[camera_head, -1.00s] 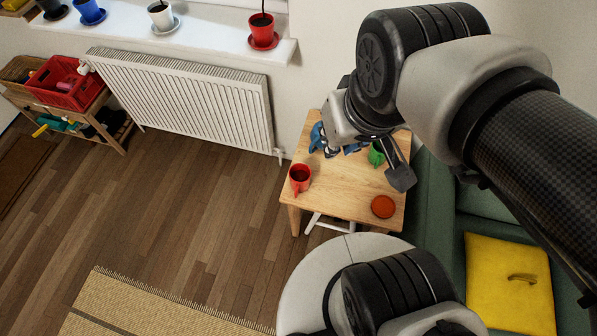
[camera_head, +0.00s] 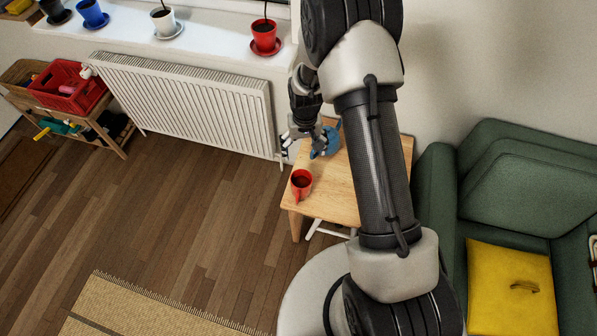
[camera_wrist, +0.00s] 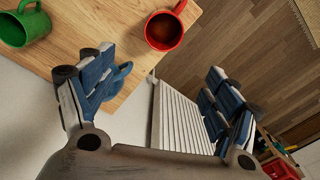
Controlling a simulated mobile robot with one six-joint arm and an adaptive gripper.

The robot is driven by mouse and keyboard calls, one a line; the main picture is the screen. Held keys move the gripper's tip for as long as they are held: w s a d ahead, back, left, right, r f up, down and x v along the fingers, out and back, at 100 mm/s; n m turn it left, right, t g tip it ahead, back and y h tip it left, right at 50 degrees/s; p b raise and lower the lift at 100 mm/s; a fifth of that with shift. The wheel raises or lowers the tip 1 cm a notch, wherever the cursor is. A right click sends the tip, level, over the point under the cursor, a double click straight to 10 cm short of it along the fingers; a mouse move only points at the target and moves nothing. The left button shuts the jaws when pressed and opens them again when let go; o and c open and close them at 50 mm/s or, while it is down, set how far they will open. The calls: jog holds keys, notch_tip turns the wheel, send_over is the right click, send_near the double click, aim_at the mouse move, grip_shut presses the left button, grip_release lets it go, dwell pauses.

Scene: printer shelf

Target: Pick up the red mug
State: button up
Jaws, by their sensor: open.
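The red mug (camera_head: 302,185) stands upright near the left front edge of the small wooden table, with a dark inside. In the wrist view the red mug (camera_wrist: 164,31) is at the top middle, beyond the fingertips. My gripper (camera_head: 302,142) is at the table's far left corner, behind the red mug and apart from it. In the wrist view my gripper (camera_wrist: 161,75) shows two widely spread fingers with blue-grey pads and nothing between them.
A blue mug (camera_head: 325,145) stands close beside my gripper, partly hidden by a finger in the wrist view. A green mug (camera_wrist: 24,25) is on the wooden table (camera_head: 325,195). A radiator (camera_head: 190,100) and windowsill lie behind; a green sofa (camera_head: 435,190) is right. Floor left is clear.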

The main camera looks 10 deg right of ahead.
jog(key=b, duration=0.4)
send_near(301, 185)
jog(key=shift+s+d+f, duration=0.1)
jog(key=shift+s, duration=0.85)
jog(key=f, duration=0.1)
jog(key=f+b, duration=0.1)
jog(key=f, duration=0.3)
jog(key=shift+s+a+f+b, duration=0.1)
jog(key=shift+a+f+b, duration=0.05)
jog(key=shift+a+b, duration=0.2)
jog(key=shift+c, duration=0.6)
jog(key=c, duration=1.3)
jog(key=shift+r, duration=0.2)
